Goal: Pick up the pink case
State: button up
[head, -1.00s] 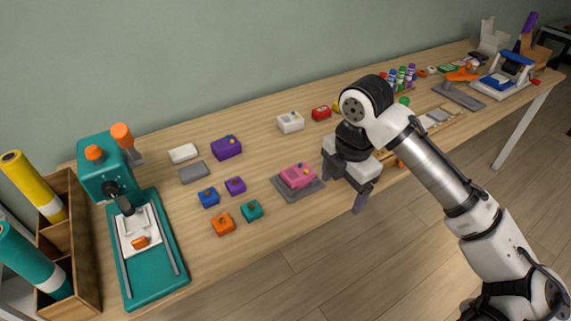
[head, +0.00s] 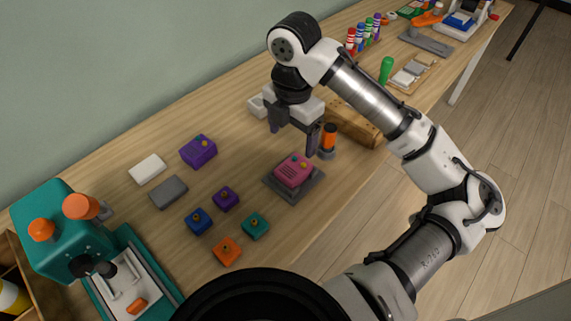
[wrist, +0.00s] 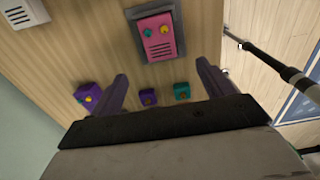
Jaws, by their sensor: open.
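The pink case (head: 294,170) lies on a grey square base (head: 290,190) near the table's front edge. It has a teal knob, a yellow knob and dark slots on top. In the wrist view the pink case (wrist: 157,38) is at the top, beyond my fingers. My gripper (head: 294,143) is open and empty, above and just behind the pink case in the head view. In the wrist view my gripper (wrist: 162,85) shows its two purple-grey fingers spread apart. They do not touch the case.
Purple (head: 198,151), blue (head: 199,221), orange (head: 227,250) and teal (head: 255,225) boxes stand left of the case. An orange-topped cylinder (head: 329,137) and a wooden block (head: 354,125) stand close on its right. A teal press (head: 65,235) stands at the far left.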

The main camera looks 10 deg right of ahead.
aim_at(291, 169)
notch_tip(291, 169, down, 8)
jog(key=shift+r, duration=0.1)
jog(key=shift+w+d+f+p, duration=0.1)
jog(key=shift+f+p, duration=0.35)
jog(key=shift+f, duration=2.2)
jog(key=c, duration=1.1)
jog(key=shift+r, duration=0.15)
